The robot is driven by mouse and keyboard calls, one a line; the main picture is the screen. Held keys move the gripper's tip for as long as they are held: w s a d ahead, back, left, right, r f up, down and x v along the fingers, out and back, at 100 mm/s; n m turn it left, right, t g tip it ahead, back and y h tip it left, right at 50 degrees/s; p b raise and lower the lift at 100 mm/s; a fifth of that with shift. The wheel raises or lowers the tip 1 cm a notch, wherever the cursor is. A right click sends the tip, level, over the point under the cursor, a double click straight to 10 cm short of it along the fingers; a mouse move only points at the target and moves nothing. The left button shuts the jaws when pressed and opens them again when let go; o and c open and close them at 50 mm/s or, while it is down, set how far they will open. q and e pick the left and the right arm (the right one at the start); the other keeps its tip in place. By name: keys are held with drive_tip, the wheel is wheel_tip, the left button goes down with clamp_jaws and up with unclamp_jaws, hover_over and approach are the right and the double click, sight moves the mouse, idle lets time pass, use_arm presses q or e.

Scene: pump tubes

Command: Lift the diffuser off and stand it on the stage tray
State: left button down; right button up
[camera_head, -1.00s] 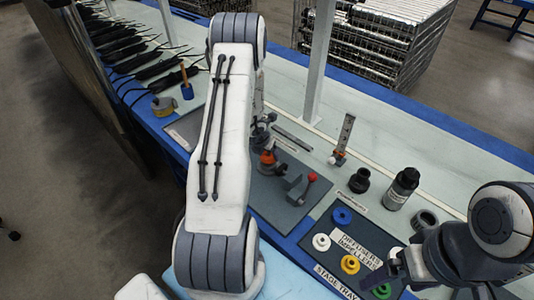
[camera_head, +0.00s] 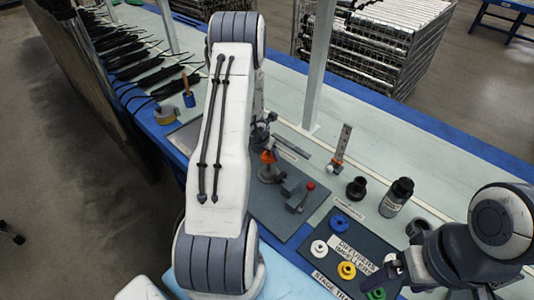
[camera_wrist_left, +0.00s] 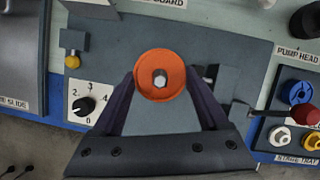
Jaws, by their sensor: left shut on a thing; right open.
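The diffuser appears to be the orange round piece (camera_wrist_left: 160,76) with a pale hexagonal end at its centre, between my left fingers in the left wrist view. My left gripper (camera_wrist_left: 158,90) is shut on it. In the head view the orange piece (camera_head: 268,157) shows beside my left arm, over a grey round fixture (camera_head: 270,174); whether they touch is unclear. The dark stage tray (camera_head: 318,231) holds a blue ring (camera_head: 340,220) and white (camera_head: 318,247), yellow (camera_head: 346,270) and green (camera_head: 376,293) pieces. My right gripper (camera_head: 387,272) is open over the tray's right part.
A red-knobbed lever clamp (camera_head: 303,195) stands between fixture and tray. Behind the tray are a black cup (camera_head: 356,187), a black-capped bottle (camera_head: 396,197) and an upright scale (camera_head: 341,147). A dial (camera_wrist_left: 85,105) lies left of the gripper in the wrist view.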

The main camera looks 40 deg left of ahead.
wheel_tip(320, 180, up, 10)
drive_tip(key=p, duration=0.9)
drive_tip(key=shift+f, duration=0.15)
idle(0.8)
idle(0.5)
